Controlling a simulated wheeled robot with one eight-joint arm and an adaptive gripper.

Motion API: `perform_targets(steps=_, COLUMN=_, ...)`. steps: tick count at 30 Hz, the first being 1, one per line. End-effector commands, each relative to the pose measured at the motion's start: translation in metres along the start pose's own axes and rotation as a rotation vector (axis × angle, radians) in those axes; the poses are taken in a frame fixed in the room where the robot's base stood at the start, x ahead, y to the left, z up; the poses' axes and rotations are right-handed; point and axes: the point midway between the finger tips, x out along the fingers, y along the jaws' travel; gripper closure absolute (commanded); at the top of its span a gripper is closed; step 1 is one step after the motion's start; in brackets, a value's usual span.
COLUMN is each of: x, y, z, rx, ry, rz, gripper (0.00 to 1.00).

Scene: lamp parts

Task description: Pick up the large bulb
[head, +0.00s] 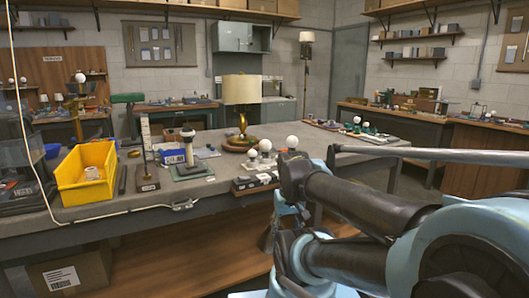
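Several round white bulbs stand near the front right part of the grey workbench (110,205). My arm reaches in from the right, bent in front of the bench. I cannot make out my gripper's fingers.
A table lamp (241,90) with a cream shade stands behind the bulbs. A yellow bin (86,174) sits at the left of the bench. A dark parts rack (254,181) lies along the front edge. A cardboard box (67,275) is below.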

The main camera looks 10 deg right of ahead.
Motion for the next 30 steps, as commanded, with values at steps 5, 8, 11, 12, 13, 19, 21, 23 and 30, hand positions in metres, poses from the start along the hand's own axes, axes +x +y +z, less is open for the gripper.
perform_targets(steps=5, x=-0.023, y=0.0, z=-0.02, rx=0.124, ry=-0.003, rz=-0.018, gripper=0.31)
perform_targets(steps=8, x=-0.047, y=-0.001, z=-0.048, rx=0.272, ry=-0.009, rz=-0.038, gripper=0.31)
perform_targets(steps=11, x=-0.073, y=-0.002, z=-0.081, rx=0.445, ry=-0.018, rz=-0.061, gripper=0.31)
perform_targets(steps=12, x=-0.084, y=-0.002, z=-0.095, rx=0.516, ry=-0.023, rz=-0.07, gripper=0.31)
perform_targets(steps=13, x=-0.091, y=-0.001, z=-0.105, rx=0.568, ry=-0.027, rz=-0.076, gripper=0.31)
perform_targets(steps=19, x=-0.135, y=0.003, z=-0.175, rx=0.914, ry=-0.062, rz=-0.119, gripper=0.31)
perform_targets(steps=21, x=-0.148, y=0.005, z=-0.2, rx=1.035, ry=-0.078, rz=-0.133, gripper=0.31)
perform_targets(steps=23, x=-0.159, y=0.008, z=-0.222, rx=1.139, ry=-0.092, rz=-0.144, gripper=0.31)
perform_targets(steps=30, x=-0.195, y=0.024, z=-0.309, rx=1.551, ry=-0.161, rz=-0.184, gripper=0.31)
